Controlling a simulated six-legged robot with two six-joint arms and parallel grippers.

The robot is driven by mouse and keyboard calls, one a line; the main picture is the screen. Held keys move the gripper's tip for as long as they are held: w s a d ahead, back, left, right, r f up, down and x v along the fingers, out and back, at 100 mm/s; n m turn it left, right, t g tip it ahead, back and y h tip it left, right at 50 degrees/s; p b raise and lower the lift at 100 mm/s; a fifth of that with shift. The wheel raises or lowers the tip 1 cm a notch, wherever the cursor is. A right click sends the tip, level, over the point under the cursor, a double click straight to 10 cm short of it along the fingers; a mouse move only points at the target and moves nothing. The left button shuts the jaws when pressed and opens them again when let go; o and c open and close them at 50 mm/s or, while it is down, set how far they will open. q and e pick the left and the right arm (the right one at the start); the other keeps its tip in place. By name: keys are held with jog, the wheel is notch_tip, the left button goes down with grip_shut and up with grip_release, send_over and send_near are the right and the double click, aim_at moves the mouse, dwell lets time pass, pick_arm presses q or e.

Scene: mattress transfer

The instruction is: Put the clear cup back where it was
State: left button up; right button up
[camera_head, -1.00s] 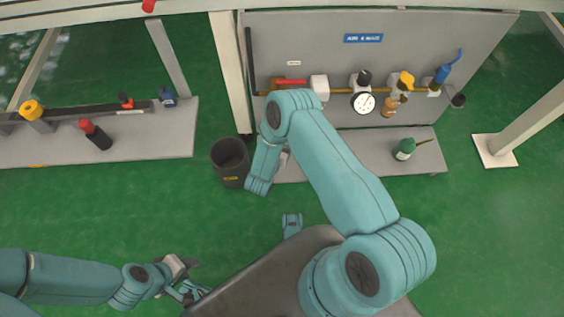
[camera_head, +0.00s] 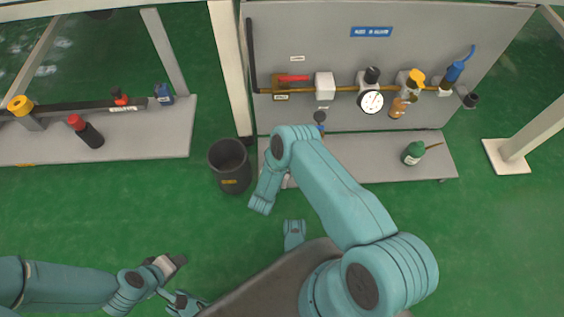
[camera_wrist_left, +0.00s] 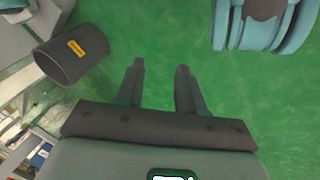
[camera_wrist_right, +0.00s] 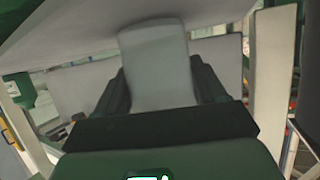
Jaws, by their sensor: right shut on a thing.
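A pale, translucent cup (camera_wrist_right: 158,68) is between the fingers of my right gripper (camera_wrist_right: 160,85) in the right wrist view. The gripper is shut on it. The cup's top edge is close to a large pale grey surface across the top of that view. In the head view my right forearm hides the right gripper and the cup, near the front of the grey low shelf. My left gripper (camera_wrist_left: 160,75) is open and empty over green floor in the left wrist view. It also shows at the lower left of the head view (camera_head: 180,262).
A dark bin (camera_head: 229,168) stands on the floor left of the grey shelf (camera_head: 365,160). A panel with a pipe, gauge (camera_head: 370,101) and valves rises behind. A white post (camera_head: 228,70) stands left of the panel.

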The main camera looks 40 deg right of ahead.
jog(key=shift+f, duration=0.15)
jog(key=o, duration=1)
pick_arm(q)
jog(key=s+r+g+p, duration=0.1)
jog(key=s+r+p, duration=0.3)
jog(key=r+p, duration=0.1)
jog(key=shift+s+d+r+g+p, duration=0.2)
jog(key=shift+d+r+g+p, duration=0.1)
jog(key=shift+d+r+p, duration=0.15)
pick_arm(e)
jog(key=shift+v, duration=6.05)
jog(key=shift+d, duration=0.1)
